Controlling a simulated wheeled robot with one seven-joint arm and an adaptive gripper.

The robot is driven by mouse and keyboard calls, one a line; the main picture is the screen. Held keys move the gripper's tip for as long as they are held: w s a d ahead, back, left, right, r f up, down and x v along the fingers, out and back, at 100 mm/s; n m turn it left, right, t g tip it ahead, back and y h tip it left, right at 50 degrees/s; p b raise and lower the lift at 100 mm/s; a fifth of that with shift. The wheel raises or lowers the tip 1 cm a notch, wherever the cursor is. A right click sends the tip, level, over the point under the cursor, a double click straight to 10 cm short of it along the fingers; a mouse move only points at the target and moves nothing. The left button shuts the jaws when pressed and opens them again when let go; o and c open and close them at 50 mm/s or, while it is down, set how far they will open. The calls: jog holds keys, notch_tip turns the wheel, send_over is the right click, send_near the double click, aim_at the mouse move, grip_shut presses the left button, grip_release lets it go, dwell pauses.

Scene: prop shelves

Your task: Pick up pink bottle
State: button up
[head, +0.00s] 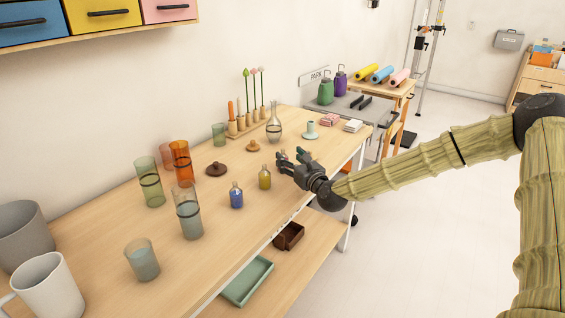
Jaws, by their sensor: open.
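My gripper (291,161) is open above the table's right part, with its fingers pointing left and toward the wall. A small pinkish bottle (283,156) shows just at the fingertips, mostly hidden by them. I cannot tell whether the fingers touch it or stand around it. A yellow bottle (264,178) stands upright just left of the gripper, and a blue bottle (236,195) stands further left and nearer the front edge.
A green tray (248,281) and a brown box (289,236) lie on the lower shelf.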

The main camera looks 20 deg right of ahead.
aim_at(284, 153)
jog(key=shift+w+d+r, duration=0.1)
jog(key=shift+w, duration=0.1)
jog(key=shift+w+a, duration=0.2)
jog(key=shift+w, duration=0.25)
jog(key=shift+f+p+x, duration=0.15)
jog(key=shift+p+x, duration=0.2)
jog(key=shift+x, duration=0.7)
jog(key=shift+f+p+x, duration=0.15)
jog(key=shift+p+x, duration=0.2)
jog(key=shift+x, duration=0.7)
jog(key=c, duration=1.1)
jog(key=shift+r, duration=0.1)
